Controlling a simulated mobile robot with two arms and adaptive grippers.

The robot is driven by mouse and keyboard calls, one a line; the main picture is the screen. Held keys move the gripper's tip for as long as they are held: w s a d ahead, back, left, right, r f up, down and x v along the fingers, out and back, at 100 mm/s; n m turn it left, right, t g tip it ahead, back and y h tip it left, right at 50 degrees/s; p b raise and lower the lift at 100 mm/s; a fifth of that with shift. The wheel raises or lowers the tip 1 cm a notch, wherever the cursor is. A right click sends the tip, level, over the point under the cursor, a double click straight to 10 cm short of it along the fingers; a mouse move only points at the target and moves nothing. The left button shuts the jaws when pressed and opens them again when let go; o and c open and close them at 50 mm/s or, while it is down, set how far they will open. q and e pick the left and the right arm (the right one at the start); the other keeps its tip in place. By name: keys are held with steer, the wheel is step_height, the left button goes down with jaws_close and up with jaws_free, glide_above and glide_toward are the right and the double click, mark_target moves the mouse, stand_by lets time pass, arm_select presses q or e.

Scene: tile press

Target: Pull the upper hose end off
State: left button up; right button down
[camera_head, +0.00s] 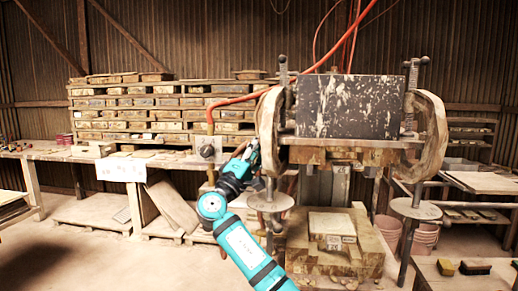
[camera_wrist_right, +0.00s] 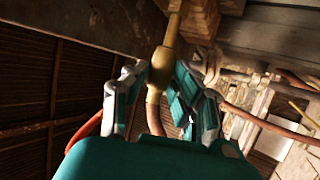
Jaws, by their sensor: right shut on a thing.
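My right gripper (camera_head: 250,154) is up against the left side of the tile press (camera_head: 352,106), just below the left curved frame arm. In the right wrist view my right gripper (camera_wrist_right: 167,85) has its two fingers on either side of a brass-coloured hose end (camera_wrist_right: 162,68) and is shut on it. A narrower stem (camera_wrist_right: 174,25) joins the top of the hose end to the part above. A reddish hose (camera_wrist_right: 154,120) hangs from its lower end, between the fingers. In the head view the hose end cannot be made out behind the gripper. My left gripper is not in view.
An orange hose (camera_head: 232,101) runs from the upper right behind the press and bends down at the left. Round plates (camera_head: 270,201) stand low beside the press. A stacked rack (camera_head: 150,110) stands behind. The floor at left is clear.

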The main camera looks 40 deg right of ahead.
steer(key=w+a+b, duration=0.2)
steer(key=shift+w+a, duration=0.1)
steer(key=shift+w, duration=0.2)
steer(key=c, duration=1.4)
jaws_free()
steer(key=shift+w+a, duration=0.15)
steer(key=shift+w, duration=0.05)
steer(key=v, duration=1.2)
steer(key=shift+f, duration=0.15)
